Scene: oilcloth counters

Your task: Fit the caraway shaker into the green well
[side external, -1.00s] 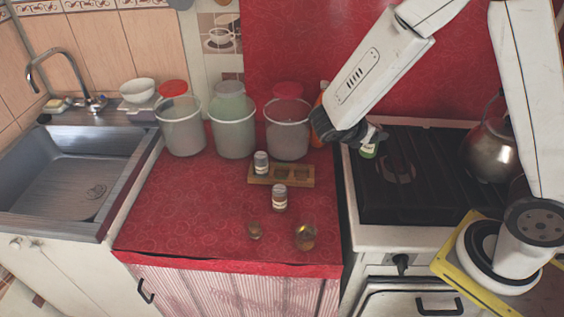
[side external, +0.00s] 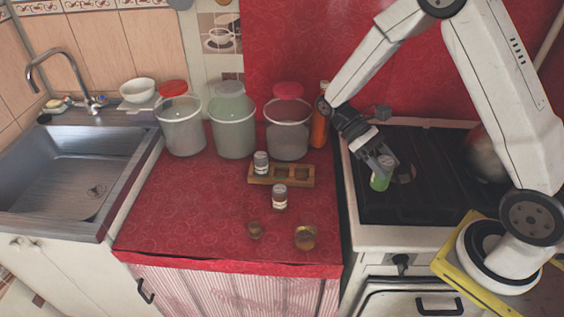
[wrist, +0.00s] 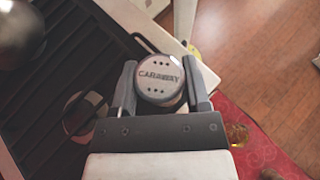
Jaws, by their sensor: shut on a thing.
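My gripper (side external: 378,160) is shut on the caraway shaker (side external: 381,182), over the left part of the stove in the side view. The shaker shows a green band there. In the wrist view its grey lid (wrist: 160,77), marked CARAWAY, sits between the two fingers of my gripper (wrist: 160,88). A wooden rack (side external: 254,180) lies on the red counter, left of my gripper and apart from it. Its left place holds a grey-topped shaker (side external: 261,163). Its middle and right places look empty; I cannot tell which well is green.
Another grey-topped shaker (side external: 279,197) stands in front of the rack. Several bins (side external: 288,130) and an orange bottle (side external: 319,130) stand behind the rack. A kettle (side external: 487,155) is on the stove (side external: 430,200).

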